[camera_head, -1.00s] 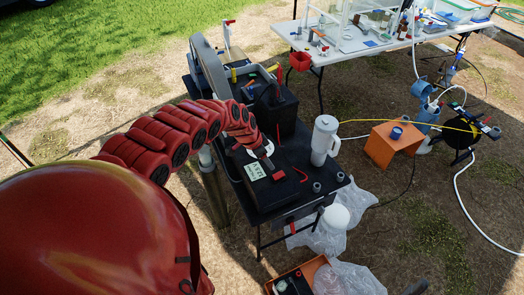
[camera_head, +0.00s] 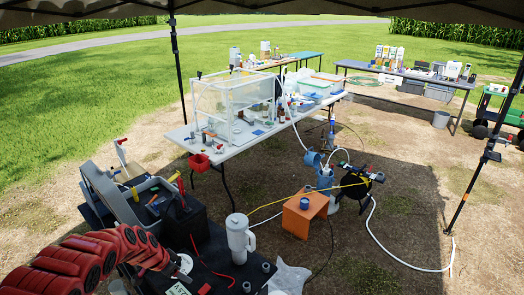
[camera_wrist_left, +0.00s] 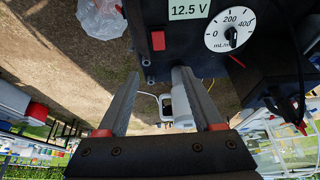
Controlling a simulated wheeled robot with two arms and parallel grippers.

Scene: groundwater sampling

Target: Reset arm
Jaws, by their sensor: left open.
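My left arm, red and segmented, comes in from the lower left in the head view. Its gripper (camera_head: 184,272) is over a black control box with a white dial and a voltage label (camera_head: 180,289). In the left wrist view the gripper (camera_wrist_left: 160,74) is open, with its two grey fingers apart. A white cylindrical thing (camera_wrist_left: 182,103) shows between and behind the fingers; I see no contact. The box's 12.5 V display (camera_wrist_left: 189,9), red switch (camera_wrist_left: 158,41) and flow dial (camera_wrist_left: 230,30) lie beyond the fingertips. My right gripper is out of view.
A white jug (camera_head: 239,240) stands on the black table right of the gripper. A black battery-like box (camera_head: 184,222) is behind it. An orange stand (camera_head: 304,214) is on the ground to the right. A white table (camera_head: 257,139) with glassware stands farther back. Grass beyond is open.

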